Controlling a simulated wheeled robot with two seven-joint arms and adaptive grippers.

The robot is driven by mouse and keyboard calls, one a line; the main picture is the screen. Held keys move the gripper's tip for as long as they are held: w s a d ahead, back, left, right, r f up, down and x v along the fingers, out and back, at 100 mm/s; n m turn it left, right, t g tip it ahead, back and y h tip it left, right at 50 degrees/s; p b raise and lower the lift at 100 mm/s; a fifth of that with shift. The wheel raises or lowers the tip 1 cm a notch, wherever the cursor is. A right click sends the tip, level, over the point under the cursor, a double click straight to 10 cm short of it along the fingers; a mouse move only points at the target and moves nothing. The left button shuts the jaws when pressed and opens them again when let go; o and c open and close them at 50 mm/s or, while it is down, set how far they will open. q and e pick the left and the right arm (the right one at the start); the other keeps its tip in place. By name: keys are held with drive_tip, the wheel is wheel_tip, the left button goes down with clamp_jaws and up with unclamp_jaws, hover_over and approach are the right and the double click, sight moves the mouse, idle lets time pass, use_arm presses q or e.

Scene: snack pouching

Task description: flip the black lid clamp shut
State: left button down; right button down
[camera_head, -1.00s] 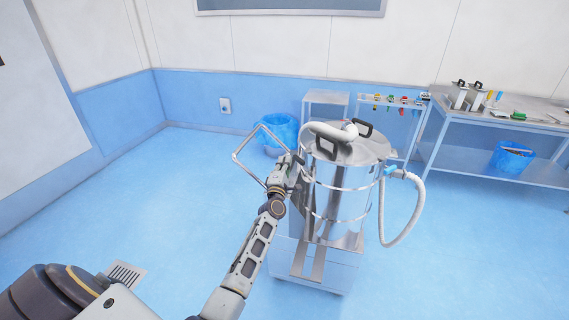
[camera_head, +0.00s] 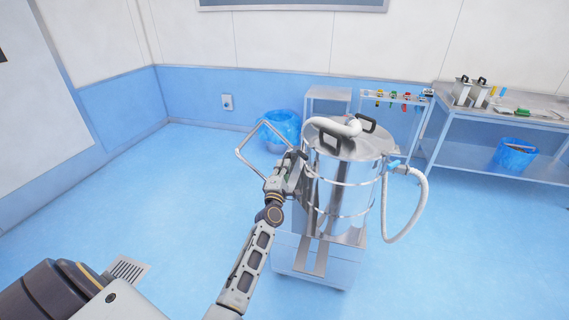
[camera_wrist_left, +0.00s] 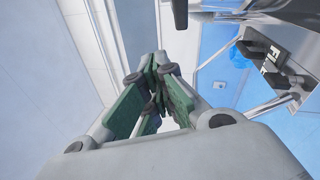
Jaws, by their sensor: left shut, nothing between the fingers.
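A steel drum (camera_head: 340,200) with a round lid (camera_head: 350,146) stands on a metal cart. The lid carries black handles (camera_head: 366,123). My left gripper (camera_head: 291,165) is at the left side of the drum, just below the lid's edge; whether it touches the drum I cannot tell. In the left wrist view its green-padded fingers (camera_wrist_left: 155,88) are shut with nothing between them. A dark cylindrical part (camera_wrist_left: 180,13), possibly the black clamp, shows at the top there, beside the shiny drum edge. In the head view I cannot make out the clamp. My right gripper is out of view.
A white hose (camera_head: 418,210) loops out at the drum's right. A metal frame (camera_head: 243,160) sticks out at the left, by my gripper. A blue-lined bin (camera_head: 281,128) and a steel bench (camera_head: 500,115) stand behind. Floor at left is open.

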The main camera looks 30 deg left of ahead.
use_arm(q)
drive_tip(key=shift+r+b+v, duration=0.15)
drive_tip(key=shift+r+v, duration=0.05)
drive_tip(key=shift+v, duration=1.1)
drive_tip(key=shift+r+b+v, duration=0.15)
drive_tip(key=shift+r+v, duration=0.1)
drive_tip(key=shift+v, duration=1.05)
drive_tip(key=shift+s, duration=0.15)
